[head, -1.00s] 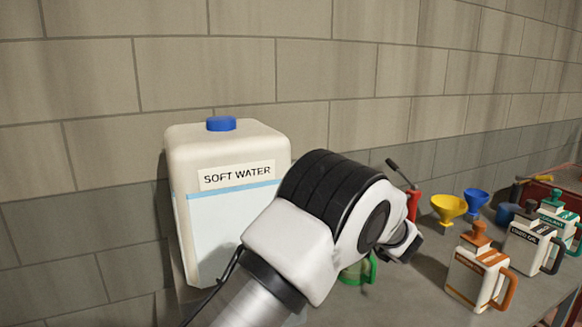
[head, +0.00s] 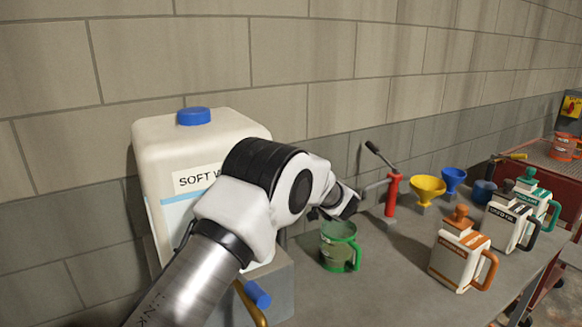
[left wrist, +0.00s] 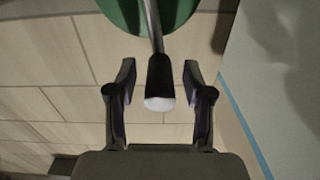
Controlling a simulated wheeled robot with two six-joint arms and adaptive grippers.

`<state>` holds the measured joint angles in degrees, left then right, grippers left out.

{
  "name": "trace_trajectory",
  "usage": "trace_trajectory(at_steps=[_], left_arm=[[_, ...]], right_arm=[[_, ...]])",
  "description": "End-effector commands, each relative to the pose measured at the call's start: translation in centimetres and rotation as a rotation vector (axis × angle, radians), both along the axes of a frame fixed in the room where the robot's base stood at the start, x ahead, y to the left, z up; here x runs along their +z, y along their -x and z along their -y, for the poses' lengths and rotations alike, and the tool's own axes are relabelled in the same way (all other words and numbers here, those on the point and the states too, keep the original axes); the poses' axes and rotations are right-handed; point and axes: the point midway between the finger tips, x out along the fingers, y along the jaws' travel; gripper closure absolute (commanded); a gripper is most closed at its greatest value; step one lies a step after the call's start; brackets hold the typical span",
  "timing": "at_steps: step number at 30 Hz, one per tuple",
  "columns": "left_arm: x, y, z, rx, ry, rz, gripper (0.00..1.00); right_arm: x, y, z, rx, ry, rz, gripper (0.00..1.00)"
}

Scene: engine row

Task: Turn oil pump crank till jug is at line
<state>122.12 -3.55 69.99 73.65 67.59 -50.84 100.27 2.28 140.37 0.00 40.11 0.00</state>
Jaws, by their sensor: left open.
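A red oil pump (head: 391,196) stands on the bench in the head view. A crank rod with a dark grip (head: 372,147) rises at its top. A translucent green jug (head: 338,248) stands left of the pump; its line and oil level cannot be made out. My left gripper (head: 350,208) is above the jug, its fingers small and partly hidden by the wrist. In the left wrist view, my left gripper (left wrist: 160,88) is open around a rod's dark grip (left wrist: 160,80) with a pale end. A gap shows on both sides. My right gripper is out of view.
A big white soft water container (head: 160,150) stands left, behind my arm. Yellow (head: 428,188) and blue (head: 453,178) funnels and several labelled jugs (head: 459,252) are to the right. Bench between is clear.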

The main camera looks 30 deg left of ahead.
Motion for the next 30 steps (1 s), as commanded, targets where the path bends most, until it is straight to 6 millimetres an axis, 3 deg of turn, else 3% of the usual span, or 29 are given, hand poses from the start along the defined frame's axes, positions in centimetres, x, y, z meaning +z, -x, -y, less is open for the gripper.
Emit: trace_trajectory(at_steps=[2,6,7,20,30], left_arm=[[0.0,0.0,0.0,0.000,0.000,0.000,0.48],[0.0,0.0,0.0,0.000,0.001,0.001,0.98],[0.0,0.0,0.0,0.000,0.001,0.001,1.00],[-0.3,0.3,-0.2,0.001,0.025,0.041,1.00],[-1.1,1.7,-1.0,0.001,0.131,0.220,1.00]], right_arm=[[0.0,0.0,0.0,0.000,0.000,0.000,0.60],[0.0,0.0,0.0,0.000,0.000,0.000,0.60],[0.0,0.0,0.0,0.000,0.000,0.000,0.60],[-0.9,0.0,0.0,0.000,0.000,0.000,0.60],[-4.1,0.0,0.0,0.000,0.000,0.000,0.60]])
